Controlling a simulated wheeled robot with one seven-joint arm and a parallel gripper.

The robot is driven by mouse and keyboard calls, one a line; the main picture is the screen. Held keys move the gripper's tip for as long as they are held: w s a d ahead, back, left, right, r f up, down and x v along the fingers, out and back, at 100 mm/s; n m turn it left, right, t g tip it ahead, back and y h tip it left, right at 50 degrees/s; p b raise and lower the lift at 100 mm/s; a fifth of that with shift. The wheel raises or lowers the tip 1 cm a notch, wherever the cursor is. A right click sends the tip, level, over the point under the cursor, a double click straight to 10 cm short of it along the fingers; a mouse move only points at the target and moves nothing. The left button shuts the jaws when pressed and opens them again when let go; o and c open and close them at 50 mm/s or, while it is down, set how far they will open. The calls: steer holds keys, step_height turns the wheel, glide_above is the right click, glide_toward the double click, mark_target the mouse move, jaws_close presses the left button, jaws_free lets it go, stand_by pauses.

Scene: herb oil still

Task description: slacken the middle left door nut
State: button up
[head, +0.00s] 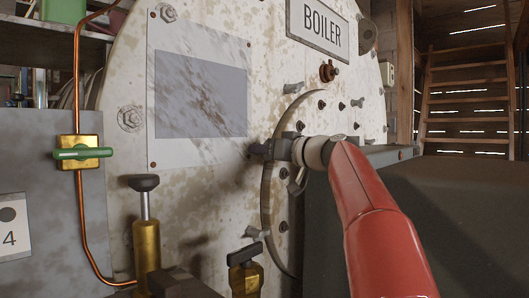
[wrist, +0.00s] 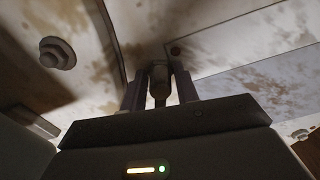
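The round door (head: 275,205) of the boiler shows in the head view, partly behind my red arm. The middle left door nut (wrist: 159,88) sits at the door's left edge. In the head view my gripper (head: 258,150) covers it. In the wrist view my gripper (wrist: 160,80) has one finger on each side of the nut, and the nut fills the narrow gap between them. The fingers look shut on it. Other door nuts show at the upper left (head: 293,88) and lower left (head: 255,234).
A brass valve with a black knob (head: 147,230) and a smaller one (head: 245,270) stand below left. A copper pipe with a green-handled valve (head: 80,153) is at the left. A hex bolt (wrist: 57,53) shows in the wrist view. A dark block (head: 440,225) fills the right.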

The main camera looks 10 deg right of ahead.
steer(key=shift+o, duration=0.9)
steer(key=b+v, duration=0.1)
steer(key=v, duration=0.6)
steer(key=shift+s+d+b, duration=0.25)
steer(key=shift+s+b, duration=0.05)
steer(key=shift+b, duration=0.1)
steer(key=shift+s, duration=0.1)
